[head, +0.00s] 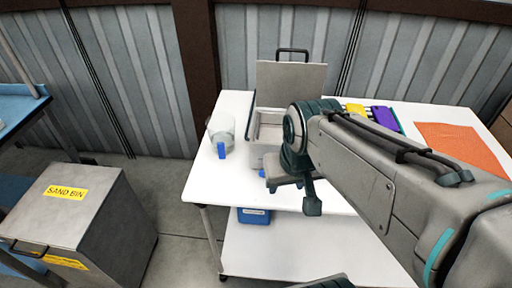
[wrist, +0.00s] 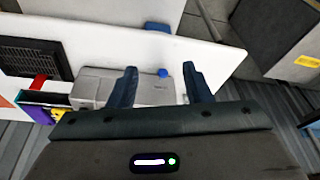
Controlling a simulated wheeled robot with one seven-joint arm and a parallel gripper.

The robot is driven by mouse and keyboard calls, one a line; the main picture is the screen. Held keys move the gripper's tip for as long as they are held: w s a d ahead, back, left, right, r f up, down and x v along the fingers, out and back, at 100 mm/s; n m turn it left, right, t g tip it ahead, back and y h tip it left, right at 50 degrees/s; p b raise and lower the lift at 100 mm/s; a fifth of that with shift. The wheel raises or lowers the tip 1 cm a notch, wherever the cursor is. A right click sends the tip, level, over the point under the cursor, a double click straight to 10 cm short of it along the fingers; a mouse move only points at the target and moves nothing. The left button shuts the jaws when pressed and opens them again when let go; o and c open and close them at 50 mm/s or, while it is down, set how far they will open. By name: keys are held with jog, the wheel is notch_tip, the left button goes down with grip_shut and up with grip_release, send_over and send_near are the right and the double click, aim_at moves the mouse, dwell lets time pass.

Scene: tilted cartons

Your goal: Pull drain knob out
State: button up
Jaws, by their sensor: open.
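The drain knob (wrist: 163,72) is small and blue. In the wrist view it sits at the edge of a grey box (wrist: 92,88), between my gripper's fingers in the picture and apart from both. My gripper (wrist: 160,67) is open and empty. In the head view the box's raised lid (head: 290,88) stands on the white table, and a small blue spot, likely the knob (head: 262,173), shows at the front of the box. My arm hides the box's right side there. I cannot tell the gap in depth between fingers and knob.
A clear round jar (head: 220,130) and a blue block (head: 222,151) stand left of the box. A blue bin (head: 254,216) is on the lower shelf. A purple item (head: 385,118) and an orange sheet (head: 452,146) lie right. The sand bin (head: 85,215) stands on the floor.

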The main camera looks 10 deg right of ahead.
jog(key=w+d+f+m+t+b, duration=0.1)
jog(key=w+f+m+b, duration=0.1)
jog(key=w+f+b, duration=0.35)
jog(key=w+d+f+m+t+b, duration=0.1)
jog(key=w+f+m+b, duration=0.1)
jog(key=w+b, duration=0.65)
jog(key=x, duration=0.9)
jog(key=w+x, duration=0.1)
jog(key=x, duration=0.4)
jog(key=shift+a+r, duration=0.25)
jog(key=shift+a, duration=0.15)
